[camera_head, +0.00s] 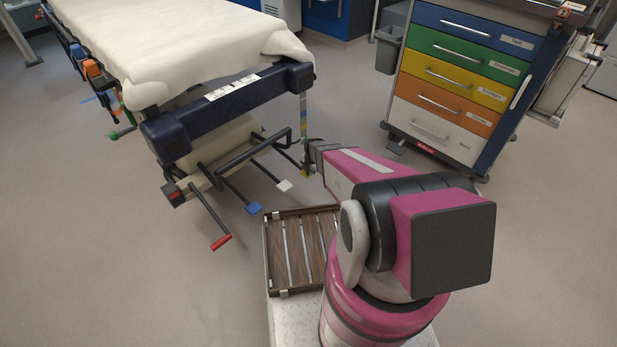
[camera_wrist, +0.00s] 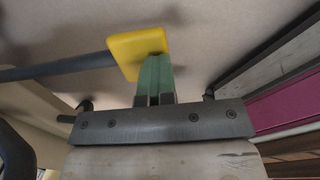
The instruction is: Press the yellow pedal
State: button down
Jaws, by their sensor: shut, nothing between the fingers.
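The yellow pedal (camera_wrist: 130,48) is a flat pad on the end of a dark bar in the wrist view. In the head view a small bit of the yellow pedal (camera_head: 305,174) shows at the right end of the pedal row, mostly hidden by my gripper. My gripper (camera_wrist: 154,62) is shut and empty, its green fingers together. The fingertips overlap the near right edge of the yellow pad in the wrist view; whether they touch it I cannot tell. In the head view my gripper (camera_head: 306,165) is at that pedal, under the foot end of the stretcher.
A red pedal (camera_head: 221,242), a blue pedal (camera_head: 254,208) and a white pedal (camera_head: 285,185) stick out to the left of it. The stretcher (camera_head: 225,105) overhangs them. A cart with coloured drawers (camera_head: 460,72) stands at right. Floor is clear at left.

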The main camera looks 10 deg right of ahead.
jog(key=r, duration=0.1)
jog(key=s+r, duration=0.1)
jog(key=r, duration=0.1)
jog(key=d+r, duration=0.1)
jog(key=shift+s+r, duration=0.2)
jog(key=shift+s, duration=0.05)
dwell(0.3)
